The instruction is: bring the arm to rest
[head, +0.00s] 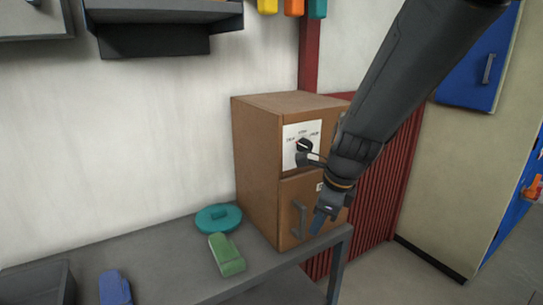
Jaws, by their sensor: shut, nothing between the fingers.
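My gripper (318,222) hangs in front of the right part of a brown box-shaped oven (257,150), with its fingers pointing down and to the left. It is shut and holds nothing. My arm comes in from the top right and covers part of the oven's front. The oven has a white dial panel (291,143) with a black knob (304,146), and a lower door with a grey handle (299,218). The door looks shut. I cannot tell whether the gripper touches the oven.
The oven stands on a grey table (185,262). A teal round lid-like thing (205,222), a green block (228,262), a blue object (114,288) and a dark bin (35,283) are also on it. A dark shelf (160,18) hangs above. Floor shows at the right.

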